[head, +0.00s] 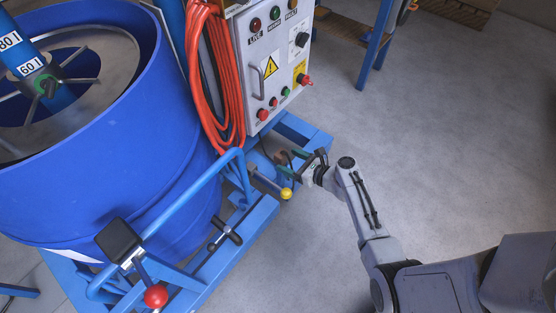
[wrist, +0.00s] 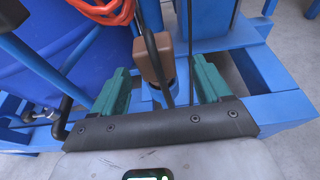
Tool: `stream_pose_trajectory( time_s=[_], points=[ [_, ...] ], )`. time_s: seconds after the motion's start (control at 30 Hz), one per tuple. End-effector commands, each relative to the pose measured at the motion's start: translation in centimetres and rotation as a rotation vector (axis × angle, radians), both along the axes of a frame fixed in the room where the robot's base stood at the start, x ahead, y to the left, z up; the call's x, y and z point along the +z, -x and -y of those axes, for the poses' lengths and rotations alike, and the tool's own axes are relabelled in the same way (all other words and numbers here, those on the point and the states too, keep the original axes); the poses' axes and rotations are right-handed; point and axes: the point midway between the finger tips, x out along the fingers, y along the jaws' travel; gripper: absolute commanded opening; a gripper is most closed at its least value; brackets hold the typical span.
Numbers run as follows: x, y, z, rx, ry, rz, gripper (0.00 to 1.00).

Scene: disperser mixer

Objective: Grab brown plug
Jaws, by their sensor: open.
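The brown plug (wrist: 147,65) is a brown block between the two green finger pads of my gripper (wrist: 163,78) in the wrist view, slightly nearer the left pad. Gaps show on both sides of it, so the jaws are open around or above it; the exact depth is unclear. A black cable (wrist: 158,60) crosses in front of the plug. In the head view my gripper (head: 302,165) is beside the blue frame, below the control box. A small brown patch there (head: 280,157), likely the plug, is partly hidden by the fingers.
The control box (head: 272,65) with orange cable coils (head: 205,70) stands above. The blue drum (head: 100,150) and blue frame (head: 255,222) are to the left. A yellow-knobbed lever (head: 286,193) is close to my gripper. Grey floor (head: 450,140) is clear at the right.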

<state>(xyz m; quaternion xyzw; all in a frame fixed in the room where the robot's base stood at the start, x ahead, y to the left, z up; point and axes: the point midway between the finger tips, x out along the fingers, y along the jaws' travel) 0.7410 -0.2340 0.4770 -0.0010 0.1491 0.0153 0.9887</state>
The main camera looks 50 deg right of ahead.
Motion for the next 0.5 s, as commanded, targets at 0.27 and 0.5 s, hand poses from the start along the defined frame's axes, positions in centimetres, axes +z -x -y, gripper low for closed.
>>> stream_pose_trajectory(
  time_s=[0.27,0.5],
  points=[
    [-0.9,-2.1,-0.3,0.003,0.001,0.0,0.77],
    [-2.1,-5.2,-0.6,0.002,0.001,0.001,0.77]
  ],
)
